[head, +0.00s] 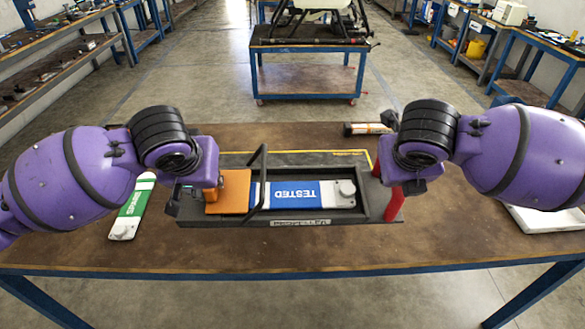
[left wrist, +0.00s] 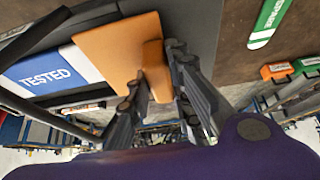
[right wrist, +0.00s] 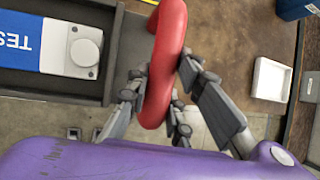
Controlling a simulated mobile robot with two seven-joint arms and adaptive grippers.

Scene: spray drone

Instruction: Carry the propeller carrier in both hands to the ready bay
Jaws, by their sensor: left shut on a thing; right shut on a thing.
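The propeller carrier (head: 300,221) is a dark grey tray over the wooden table, with a dark bar handle (head: 258,180) across it. A blue and white part marked TESTED (head: 310,193) lies inside. My left gripper (left wrist: 155,80) is shut on the orange grip (left wrist: 112,50) at the carrier's left end. My right gripper (right wrist: 163,82) is shut on the red handle (right wrist: 168,38) at its right end. In the head view, my wrists hide much of both grips. I cannot tell whether the carrier touches the table. A yellow line (head: 322,152) shows behind it; no bay is clearly identifiable.
A green and white SPARE part (head: 131,208) lies left of the carrier. A dark cylinder with a pale label (head: 366,129) lies behind it. A white tray (head: 545,219) stands at the right. A blue-framed cart (head: 308,60) with a drone stands beyond clear floor.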

